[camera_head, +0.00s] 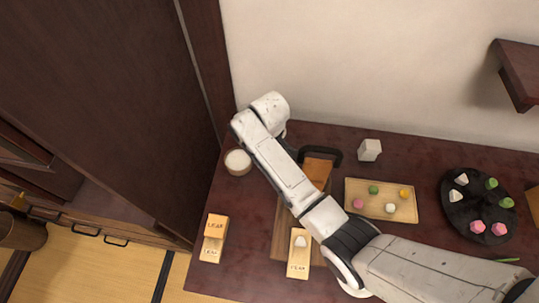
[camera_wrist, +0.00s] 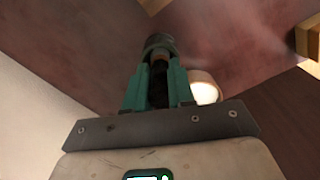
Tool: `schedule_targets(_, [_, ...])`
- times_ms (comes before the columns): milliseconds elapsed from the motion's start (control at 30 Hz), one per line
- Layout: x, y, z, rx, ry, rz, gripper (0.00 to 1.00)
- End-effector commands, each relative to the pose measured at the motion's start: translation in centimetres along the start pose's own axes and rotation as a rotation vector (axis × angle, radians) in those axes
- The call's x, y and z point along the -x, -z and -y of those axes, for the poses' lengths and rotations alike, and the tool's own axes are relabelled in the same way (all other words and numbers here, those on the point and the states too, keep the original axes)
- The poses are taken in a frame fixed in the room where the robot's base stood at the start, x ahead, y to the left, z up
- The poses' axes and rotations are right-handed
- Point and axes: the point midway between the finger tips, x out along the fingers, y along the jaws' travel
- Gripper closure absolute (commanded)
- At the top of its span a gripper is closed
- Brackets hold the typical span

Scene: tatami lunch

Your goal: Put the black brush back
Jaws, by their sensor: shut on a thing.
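My gripper (camera_wrist: 158,75) shows in the wrist view with its teal fingers shut on the black brush (camera_wrist: 160,88). The brush is a dark shaft between the fingers, with a brownish band and a dark round end beyond the fingertips. In the head view my gripper and the brush are hidden behind my white wrist, near the back left corner of the table (camera_head: 262,215). A pale round cup (camera_head: 237,162) stands at the table's left edge. It also shows in the wrist view (camera_wrist: 203,88), just right of the fingers and apparently beyond them.
A wooden tray (camera_head: 383,216) with several sweets, a dark round plate (camera_head: 450,205) with more sweets, and a white block (camera_head: 369,150) are right of my arm. Labelled wooden stands (camera_head: 215,226) (camera_head: 298,270) are at the front. A wall shelf (camera_head: 520,75) juts out right.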

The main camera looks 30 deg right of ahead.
Motion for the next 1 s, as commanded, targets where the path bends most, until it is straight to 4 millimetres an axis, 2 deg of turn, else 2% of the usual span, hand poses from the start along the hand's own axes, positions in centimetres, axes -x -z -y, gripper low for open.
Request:
schedule_targets(100, [-0.73,0.0,-0.02,0.0,0.0,0.0,1.0])
schedule_targets(467, [-1.09,0.03,-0.02,0.0,0.0,-0.001,1.0])
schedule_targets(500, [-0.98,0.04,-0.02,0.0,-0.001,-0.002,0.73])
schedule_targets(700, [-0.98,0.02,-0.01,0.0,0.0,-0.001,0.54])
schedule_targets(733, [-0.98,0.02,-0.01,0.0,0.0,-0.001,0.51])
schedule_targets(1000, [-0.76,0.03,-0.02,0.0,0.0,-0.002,0.51])
